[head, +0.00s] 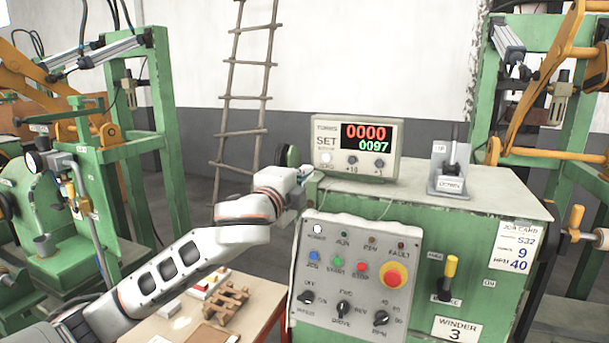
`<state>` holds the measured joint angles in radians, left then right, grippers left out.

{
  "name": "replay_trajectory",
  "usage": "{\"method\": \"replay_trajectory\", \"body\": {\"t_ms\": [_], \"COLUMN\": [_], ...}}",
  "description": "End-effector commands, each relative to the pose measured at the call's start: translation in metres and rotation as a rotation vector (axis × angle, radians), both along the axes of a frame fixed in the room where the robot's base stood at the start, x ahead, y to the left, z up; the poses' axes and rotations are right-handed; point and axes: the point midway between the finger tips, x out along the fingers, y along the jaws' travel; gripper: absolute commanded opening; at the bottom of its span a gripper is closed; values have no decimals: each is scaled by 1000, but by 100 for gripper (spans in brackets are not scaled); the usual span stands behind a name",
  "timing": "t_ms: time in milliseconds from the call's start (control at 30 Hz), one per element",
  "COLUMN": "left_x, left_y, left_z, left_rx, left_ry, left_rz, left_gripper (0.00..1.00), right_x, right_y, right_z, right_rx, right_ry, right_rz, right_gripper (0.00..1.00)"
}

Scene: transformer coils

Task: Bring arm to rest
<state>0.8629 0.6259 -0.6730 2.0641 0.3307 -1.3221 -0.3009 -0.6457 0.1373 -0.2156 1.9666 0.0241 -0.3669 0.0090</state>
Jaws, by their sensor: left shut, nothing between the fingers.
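My left arm (175,268), white and grey with orange-brown rings, reaches in from the lower left and bends at the wrist. My left gripper (303,187) is shut and empty, small and partly hidden behind the wrist. It is in front of the green winder cabinet's left edge, just above the grey control panel (353,268) and below the counter box (356,148). I cannot tell whether it touches anything. The counter box reads 0000 in red and 0097 in green. My right gripper is not in view.
The panel carries coloured buttons, black knobs and a red emergency stop (393,274) on yellow. A lever box (449,180) stands on the cabinet top. A low table (262,292) with wooden pieces lies below my arm. Green machines (150,150) stand at left; a ladder (245,90) leans behind.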

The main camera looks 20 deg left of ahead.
Motion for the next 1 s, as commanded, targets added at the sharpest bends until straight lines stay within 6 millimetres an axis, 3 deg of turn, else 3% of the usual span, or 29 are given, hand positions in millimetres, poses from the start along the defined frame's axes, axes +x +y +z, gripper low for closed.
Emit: {"method": "replay_trajectory", "body": {"t_ms": [567, 667, 767, 867, 1000], "left_x": [0, 0, 0, -3, -19], "left_y": [0, -2, -9, -22, -40], "left_z": [0, -7, -35, -84, -165], "left_rx": [0, -12, -56, -145, -308], "left_ry": [0, 8, 44, 108, 211], "left_rz": [0, -6, -27, -62, -104], "left_gripper": [0, 0, 0, 0, 0], "right_x": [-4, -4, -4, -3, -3], "right_y": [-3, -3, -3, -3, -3], "right_z": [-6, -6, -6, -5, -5], "right_rx": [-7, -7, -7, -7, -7], "right_ry": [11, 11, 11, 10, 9], "right_rz": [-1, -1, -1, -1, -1], "right_gripper": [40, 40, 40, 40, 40]}}
